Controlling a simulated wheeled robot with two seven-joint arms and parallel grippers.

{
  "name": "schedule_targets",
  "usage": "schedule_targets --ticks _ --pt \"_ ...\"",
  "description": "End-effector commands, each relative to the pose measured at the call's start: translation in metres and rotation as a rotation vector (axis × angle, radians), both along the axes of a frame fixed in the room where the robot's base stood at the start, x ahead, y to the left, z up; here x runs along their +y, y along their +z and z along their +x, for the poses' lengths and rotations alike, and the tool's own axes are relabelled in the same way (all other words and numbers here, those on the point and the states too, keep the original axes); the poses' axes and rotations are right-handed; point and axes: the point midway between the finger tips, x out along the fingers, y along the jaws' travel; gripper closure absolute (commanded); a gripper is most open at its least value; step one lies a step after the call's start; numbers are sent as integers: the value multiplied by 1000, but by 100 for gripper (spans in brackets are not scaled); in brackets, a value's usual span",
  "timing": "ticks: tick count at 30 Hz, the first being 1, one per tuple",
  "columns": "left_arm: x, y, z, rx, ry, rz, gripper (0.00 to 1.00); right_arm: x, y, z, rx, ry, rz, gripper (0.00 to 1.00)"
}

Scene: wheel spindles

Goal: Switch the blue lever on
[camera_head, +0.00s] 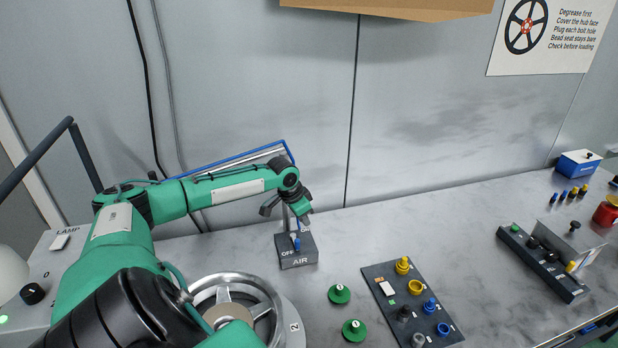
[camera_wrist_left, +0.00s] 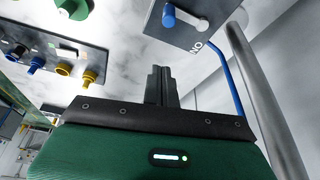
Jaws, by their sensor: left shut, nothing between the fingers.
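The blue lever (camera_head: 296,242) stands on a small grey box (camera_head: 298,259) marked OFF and AIR, on the bench below my left gripper. In the left wrist view the lever's blue tip (camera_wrist_left: 168,17) lies on the side away from the ON mark of the box (camera_wrist_left: 188,40). My left gripper (camera_head: 304,218) is shut and empty, just above and behind the lever, apart from it as far as I can tell. Its closed fingers (camera_wrist_left: 160,84) also show in the left wrist view. My right gripper is out of view.
A blue hose on a metal pipe (camera_head: 235,158) runs behind my left arm. A wheel (camera_head: 240,300), two green knobs (camera_head: 339,294) and a dark board of coloured plugs (camera_head: 410,303) are in front. Bare bench lies right of the box.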

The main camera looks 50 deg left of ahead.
Motion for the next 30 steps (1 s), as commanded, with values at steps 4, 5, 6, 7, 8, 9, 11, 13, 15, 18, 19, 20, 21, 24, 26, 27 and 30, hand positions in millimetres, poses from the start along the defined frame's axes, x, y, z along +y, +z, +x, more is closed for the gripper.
schedule_targets --ticks 4,5,6,7,8,9,11,13,15,18,19,20,21,24,26,27,30 --pt "2 15 -5 -1 0 1 100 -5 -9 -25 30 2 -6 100" --pt "2 17 -6 -1 0 0 100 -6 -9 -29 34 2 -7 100" --pt "2 20 -7 -1 0 1 100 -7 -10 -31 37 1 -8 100" --pt "2 22 -7 -1 0 1 100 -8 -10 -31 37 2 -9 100" --pt "2 23 -8 -1 0 0 100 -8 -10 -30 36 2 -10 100" --pt "2 25 -8 -1 1 -1 100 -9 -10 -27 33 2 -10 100" --pt "2 26 -8 -1 1 -1 100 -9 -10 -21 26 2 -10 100" --pt "2 26 -8 -1 1 -1 100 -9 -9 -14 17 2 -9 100" --pt "2 26 -8 -1 1 -1 100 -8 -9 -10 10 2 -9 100" --pt "2 26 -8 -1 1 -1 100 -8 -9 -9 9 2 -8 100" --pt "2 26 -8 -1 1 -1 100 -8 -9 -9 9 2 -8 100" --pt "2 26 -8 -1 1 -1 100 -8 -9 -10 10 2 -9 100" --pt "2 26 -8 -1 1 -1 100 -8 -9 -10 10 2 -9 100" --pt "2 26 -8 -1 1 -1 100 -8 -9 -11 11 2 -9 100" --pt "2 26 -8 -1 0 -1 100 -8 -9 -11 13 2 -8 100" --pt "2 26 -8 -1 0 -1 100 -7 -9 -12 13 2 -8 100" --pt "2 32 -8 -2 0 0 100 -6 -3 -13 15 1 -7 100"
